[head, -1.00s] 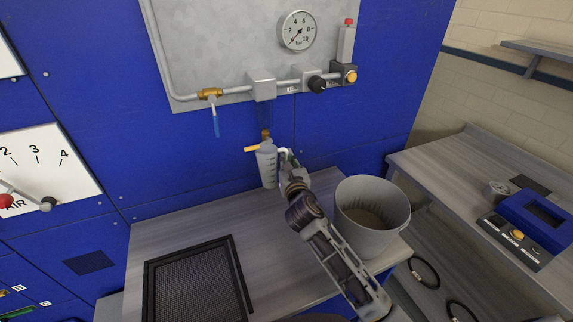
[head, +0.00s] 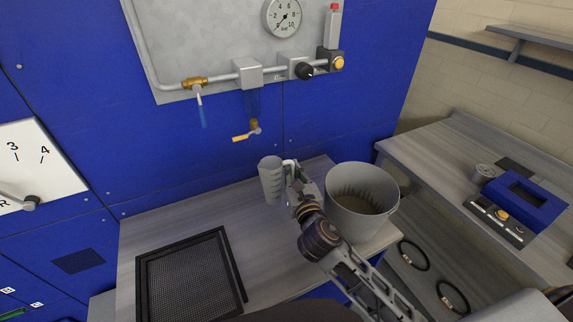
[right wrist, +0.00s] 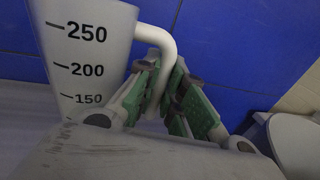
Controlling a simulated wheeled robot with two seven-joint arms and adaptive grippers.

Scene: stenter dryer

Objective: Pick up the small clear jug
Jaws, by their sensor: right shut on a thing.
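The small clear jug (head: 270,181), with black volume marks and a white handle, is upright over the far part of the grey bench. Whether its base touches the bench I cannot tell. My right gripper (head: 291,177) is at the jug's right side, shut on its handle. In the right wrist view the green-padded fingers (right wrist: 168,95) close around the white handle, and the jug (right wrist: 88,60) fills the left side with its 250, 200 and 150 marks. My left gripper is not in view.
A grey bucket (head: 393,200) with a dark inside stands right of my right gripper. A black mesh filter frame (head: 228,255) lies on the bench at front left. A brass tap with a yellow lever (head: 242,137) hangs from the blue wall above the jug. Bench between jug and frame is clear.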

